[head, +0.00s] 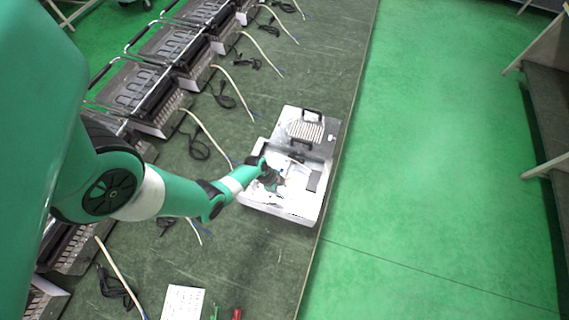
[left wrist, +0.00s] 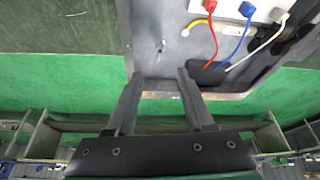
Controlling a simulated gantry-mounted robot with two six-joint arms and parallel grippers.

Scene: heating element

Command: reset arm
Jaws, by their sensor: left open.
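My left arm comes in from the left in the head view, and its gripper (head: 270,178) is over the open white and grey test case (head: 285,207) on the long dark green table. In the left wrist view the two fingers of my left gripper (left wrist: 158,82) are apart with nothing between them. Their tips are over the edge of the grey case panel (left wrist: 158,40). Red, blue and white plugs with cables (left wrist: 240,40) sit on the panel at the upper right. My right gripper is not in view.
Several heating elements with wire handles (head: 135,88) stand in a row along the table (head: 330,70), with pale cables and black cords beside them. A white paper (head: 183,302) and a red-handled tool (head: 237,313) lie near the bottom. The green floor (head: 440,160) at right is clear.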

